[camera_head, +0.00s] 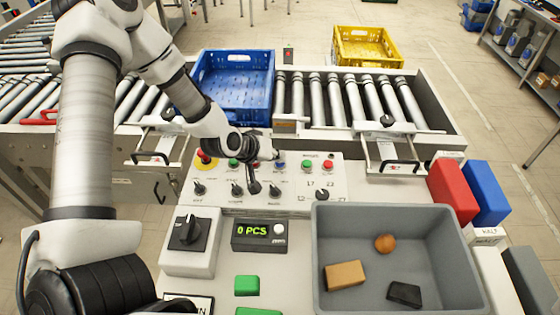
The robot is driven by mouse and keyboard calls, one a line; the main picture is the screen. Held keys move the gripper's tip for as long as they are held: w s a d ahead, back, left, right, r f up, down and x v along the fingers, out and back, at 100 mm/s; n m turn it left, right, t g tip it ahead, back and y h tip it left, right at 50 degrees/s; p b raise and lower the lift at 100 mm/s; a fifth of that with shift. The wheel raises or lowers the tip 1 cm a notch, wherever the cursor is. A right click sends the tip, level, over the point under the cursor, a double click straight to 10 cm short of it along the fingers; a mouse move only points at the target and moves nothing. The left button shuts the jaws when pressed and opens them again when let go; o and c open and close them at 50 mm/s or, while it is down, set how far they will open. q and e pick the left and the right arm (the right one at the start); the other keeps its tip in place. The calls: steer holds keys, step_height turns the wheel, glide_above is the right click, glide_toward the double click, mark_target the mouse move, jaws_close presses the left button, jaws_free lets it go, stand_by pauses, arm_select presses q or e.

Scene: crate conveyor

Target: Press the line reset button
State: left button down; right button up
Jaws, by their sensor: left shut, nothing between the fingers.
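The control panel (315,182) stands in front of the conveyor. On it I see a red mushroom button on yellow (204,157), a green button (233,163), a blue button (279,164), a second green button (307,165) and a red button (328,164). Labels are too small to read, so I cannot tell which is line reset. My left gripper (254,186) is shut and empty over the panel, between the left green and blue buttons. It hides part of the panel; contact cannot be told. My right gripper is not in view.
Black knobs (199,188) line the panel's front. A rotary switch box (203,256), a "0 PCS" display (259,235) and a grey bin (400,209) stand nearer. A blue crate (237,60) sits on the conveyor behind. A yellow crate (367,34) is farther back.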

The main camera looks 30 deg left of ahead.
arm_select(q)
steer(key=shift+r+p, duration=0.75)
steer(key=shift+r, duration=0.1)
step_height(320, 180, up, 5)
steer(key=p, duration=0.4)
steer(key=shift+p, duration=0.3)
